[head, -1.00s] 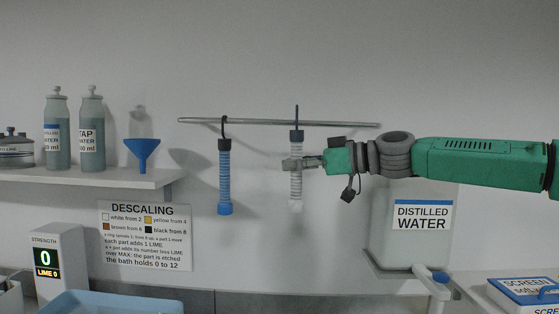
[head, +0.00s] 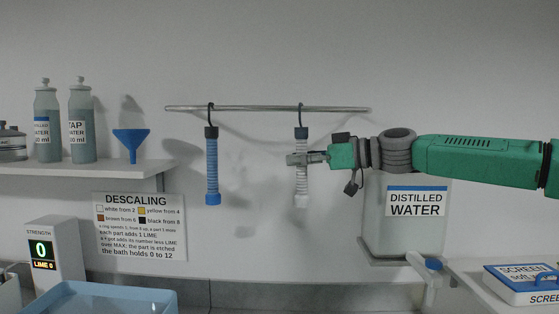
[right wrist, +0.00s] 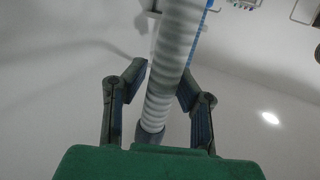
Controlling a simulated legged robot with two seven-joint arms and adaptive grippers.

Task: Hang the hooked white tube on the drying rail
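The hooked white tube (head: 302,183) is upright at the right part of the drying rail (head: 250,108), with a dark cap and a dark hook on top. Its hook is level with the rail and appears to pass over it; I cannot tell whether the rail bears its weight. My right gripper (head: 300,159) has its fingers on both sides of the tube's upper body and looks shut on it. In the right wrist view the white tube (right wrist: 170,65) runs between the two fingers (right wrist: 162,90). My left gripper is not in view.
A blue hooked tube (head: 212,170) hangs on the rail to the left. A shelf (head: 90,167) with bottles and a blue funnel (head: 131,144) is at the left. A distilled water container (head: 400,225) stands below my right arm. The rail between the tubes is clear.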

